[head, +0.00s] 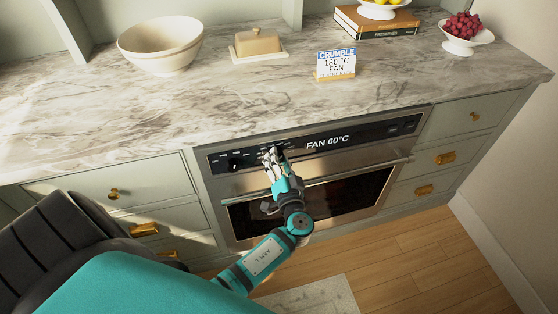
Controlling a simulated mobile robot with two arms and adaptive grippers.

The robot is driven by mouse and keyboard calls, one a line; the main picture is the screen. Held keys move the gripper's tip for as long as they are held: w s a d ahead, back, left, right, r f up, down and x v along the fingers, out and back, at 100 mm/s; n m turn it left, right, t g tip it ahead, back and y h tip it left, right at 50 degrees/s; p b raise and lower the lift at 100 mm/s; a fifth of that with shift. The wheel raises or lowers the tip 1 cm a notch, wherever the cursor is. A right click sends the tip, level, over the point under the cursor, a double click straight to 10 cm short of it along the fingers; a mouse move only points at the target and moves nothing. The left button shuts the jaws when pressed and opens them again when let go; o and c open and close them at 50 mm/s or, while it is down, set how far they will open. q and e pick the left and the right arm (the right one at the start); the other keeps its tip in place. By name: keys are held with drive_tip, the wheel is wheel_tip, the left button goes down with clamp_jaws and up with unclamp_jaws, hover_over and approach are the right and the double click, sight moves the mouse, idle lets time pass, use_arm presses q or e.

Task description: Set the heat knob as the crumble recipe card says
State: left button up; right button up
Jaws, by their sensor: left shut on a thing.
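The recipe card (336,66) stands upright on the counter and reads "CRUMBLE 180 °C FAN", with a smaller line below that I cannot read. The oven (312,172) is built in under the counter, and its display (328,142) reads "FAN 60°C". A black knob (235,164) shows at the left of the control panel. My left gripper (272,156) is at the panel, just left of the display, and is shut on a knob that its fingers mostly hide. My right gripper is not in view.
A cream bowl (160,42), a butter dish (258,45), books (375,22) and a stand of red fruit (463,32) are along the back of the marble counter (230,95). The counter front is clear. Drawers with brass handles (145,229) flank the oven.

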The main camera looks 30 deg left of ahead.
use_arm(q)
drive_tip(key=shift+m, duration=0.8)
drive_tip(key=o, duration=1.2)
drive_tip(key=shift+c, duration=0.2)
drive_tip(key=shift+d, duration=0.1)
drive_tip(key=v, duration=1.2)
